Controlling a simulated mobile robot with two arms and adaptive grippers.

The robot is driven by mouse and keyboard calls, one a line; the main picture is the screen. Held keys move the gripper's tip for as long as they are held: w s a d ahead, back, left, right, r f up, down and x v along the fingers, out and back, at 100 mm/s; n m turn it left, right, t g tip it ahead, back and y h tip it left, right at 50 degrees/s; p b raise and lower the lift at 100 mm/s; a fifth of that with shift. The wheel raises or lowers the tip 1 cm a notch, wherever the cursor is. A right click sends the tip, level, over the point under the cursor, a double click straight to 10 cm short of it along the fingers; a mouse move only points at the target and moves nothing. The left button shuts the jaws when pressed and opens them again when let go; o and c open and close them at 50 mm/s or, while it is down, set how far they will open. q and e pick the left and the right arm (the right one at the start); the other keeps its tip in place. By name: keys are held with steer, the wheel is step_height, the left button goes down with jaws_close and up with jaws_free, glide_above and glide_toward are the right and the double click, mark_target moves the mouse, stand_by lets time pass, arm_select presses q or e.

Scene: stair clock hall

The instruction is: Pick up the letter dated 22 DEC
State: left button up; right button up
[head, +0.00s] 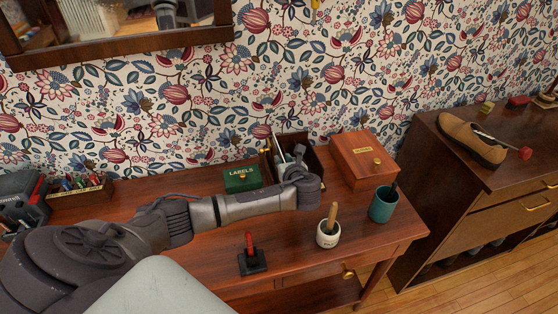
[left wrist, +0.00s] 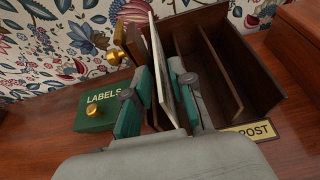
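A dark wooden letter rack (left wrist: 262,75) with a POST plate stands at the back of the desk. A pale letter (left wrist: 160,62) stands upright in its left part, seen nearly edge-on. No date can be read on it. My left gripper (left wrist: 163,80) reaches into the rack, with one teal-padded finger on each side of the letter. A dark gap shows between the left finger and the letter, so the fingers look parted. In the head view my left gripper (head: 298,170) largely covers the rack (head: 314,160). My right gripper is not in view.
A green LABELS box (head: 242,179) stands close left of the rack, a wooden box (head: 363,162) to its right. A teal cup (head: 384,206), a white pot (head: 328,234) and a stamp on a black base (head: 252,262) stand nearer the front.

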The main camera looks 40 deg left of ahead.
arm_select(q)
jaws_close()
